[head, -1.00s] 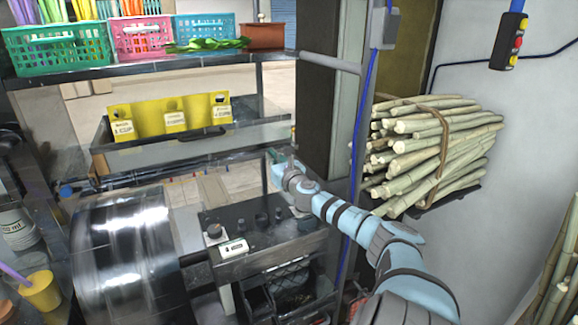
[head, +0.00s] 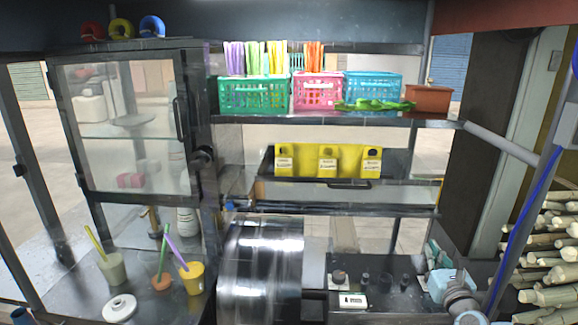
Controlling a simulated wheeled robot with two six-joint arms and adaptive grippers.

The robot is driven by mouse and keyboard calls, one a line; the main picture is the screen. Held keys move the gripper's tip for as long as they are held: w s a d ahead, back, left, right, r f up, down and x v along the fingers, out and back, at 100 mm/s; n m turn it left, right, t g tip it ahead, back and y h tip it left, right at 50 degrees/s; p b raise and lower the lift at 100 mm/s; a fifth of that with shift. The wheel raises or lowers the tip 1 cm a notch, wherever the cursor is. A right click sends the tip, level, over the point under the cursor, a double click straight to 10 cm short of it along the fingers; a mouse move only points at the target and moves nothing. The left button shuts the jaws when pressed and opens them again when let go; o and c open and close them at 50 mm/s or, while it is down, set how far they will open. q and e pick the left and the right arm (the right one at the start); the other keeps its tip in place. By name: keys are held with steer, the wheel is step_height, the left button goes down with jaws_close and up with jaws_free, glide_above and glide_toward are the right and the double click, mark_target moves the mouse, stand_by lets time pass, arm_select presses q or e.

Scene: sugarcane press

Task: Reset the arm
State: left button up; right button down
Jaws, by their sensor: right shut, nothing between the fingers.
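My right arm comes in at the lower right, pale blue with grey joints. Its right gripper (head: 436,256) is small and partly hard to make out. It is shut and empty, at the right end of the dark control panel (head: 318,305), to the right of the knobs (head: 365,280). I cannot tell whether it touches the panel. The shiny metal drum (head: 262,262) of the press stands left of the panel. A small white label (head: 353,301) is on the panel front. My left gripper is not in view.
A shelf above carries green (head: 254,97), pink (head: 317,92) and blue baskets (head: 372,88). A yellow holder (head: 328,160) sits below. A glass cabinet (head: 125,125) and cups (head: 191,278) are at left. A grey post (head: 520,240) and stacked canes (head: 550,262) are at right.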

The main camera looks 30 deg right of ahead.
steer(key=s+f+m+g, duration=0.1)
steer(key=f+m, duration=0.1)
steer(key=s+a+f+m+g+h, duration=0.1)
steer(key=f+m, duration=0.1)
steer(key=s+f+m, duration=0.2)
steer(key=shift+s+a+f+m+g, duration=0.1)
steer(key=shift+a+m+g, duration=0.3)
steer(key=s+a+f+m+g+y, duration=0.2)
steer(key=s+a+f+m+g, duration=0.2)
steer(key=s+a+f+m, duration=0.3)
steer(key=s+a+f+m+g+y, duration=0.1)
steer(key=s+a+f+m+g, duration=0.3)
steer(key=s+a+f+m, duration=0.4)
steer(key=s+a+m+g+y, duration=0.1)
steer(key=a+m+y, duration=0.55)
steer(key=a, duration=1.15)
step_height(320, 180, down, 21)
steer(key=s+d+m+g+b, duration=0.1)
steer(key=d+b, duration=0.1)
steer(key=b, duration=0.1)
steer(key=s+f+g+b, duration=0.1)
steer(key=s+f, duration=1.3)
steer(key=f, duration=0.1)
steer(key=shift+s+d+f+g+b, duration=0.3)
steer(key=shift+s+d+b, duration=0.05)
steer(key=shift+s, duration=0.05)
